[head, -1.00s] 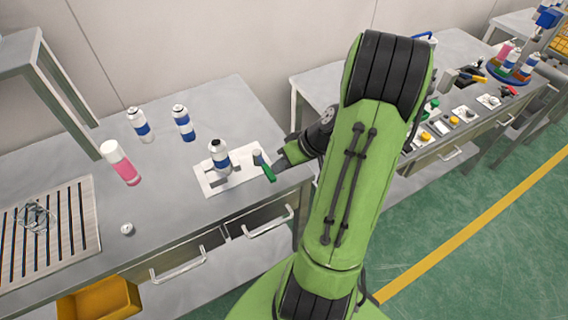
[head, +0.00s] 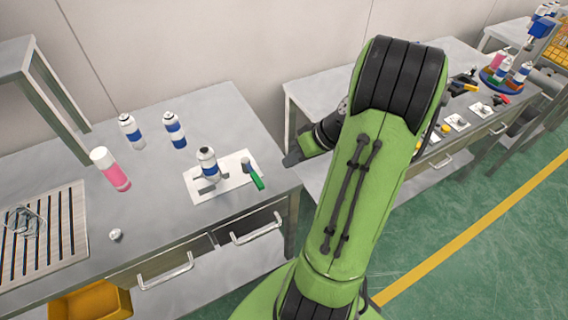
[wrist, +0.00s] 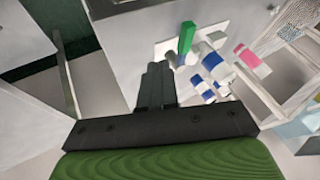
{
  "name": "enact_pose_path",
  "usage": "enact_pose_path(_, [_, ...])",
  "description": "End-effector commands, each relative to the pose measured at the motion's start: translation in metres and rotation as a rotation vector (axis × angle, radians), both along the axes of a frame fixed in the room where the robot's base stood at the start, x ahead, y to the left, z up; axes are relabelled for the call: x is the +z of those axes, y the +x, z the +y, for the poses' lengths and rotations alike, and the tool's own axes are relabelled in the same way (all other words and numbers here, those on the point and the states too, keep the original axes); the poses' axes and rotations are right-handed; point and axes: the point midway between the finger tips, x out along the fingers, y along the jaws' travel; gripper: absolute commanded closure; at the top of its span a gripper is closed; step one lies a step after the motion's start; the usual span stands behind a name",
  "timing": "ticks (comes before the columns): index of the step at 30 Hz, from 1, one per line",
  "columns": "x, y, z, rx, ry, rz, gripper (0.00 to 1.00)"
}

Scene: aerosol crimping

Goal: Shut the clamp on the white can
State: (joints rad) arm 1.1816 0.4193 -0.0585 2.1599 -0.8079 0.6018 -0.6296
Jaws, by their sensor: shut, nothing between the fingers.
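The white can (head: 208,166) with a blue band and dark top stands upright on a white plate (head: 231,183) near the table's front right corner. The clamp's green handle (head: 257,180) slants down to the right of the can, from a grey pivot. In the wrist view the handle (wrist: 186,38) stands just beyond and right of the fingertips. I cannot tell whether the clamp's jaw touches the can. My gripper (head: 291,159) is right of the handle, clear of it and empty. In the wrist view its fingers (wrist: 158,72) are together.
A small round metal part (head: 116,235) lies near the front edge. A slatted rack (head: 45,235) is far left. A second bench (head: 330,95) lies right, across a gap.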

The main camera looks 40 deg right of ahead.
Motion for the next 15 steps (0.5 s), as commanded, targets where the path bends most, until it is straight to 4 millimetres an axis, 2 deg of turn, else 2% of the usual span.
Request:
enact_pose_path(1, [0.011,-0.006,-0.006,-0.006,-0.003,-0.001,1.0])
enact_pose_path(6, [0.031,-0.018,-0.015,-0.005,-0.003,-0.001,1.0])
enact_pose_path(15, [0.035,-0.022,-0.016,-0.003,-0.002,0.0,1.0])
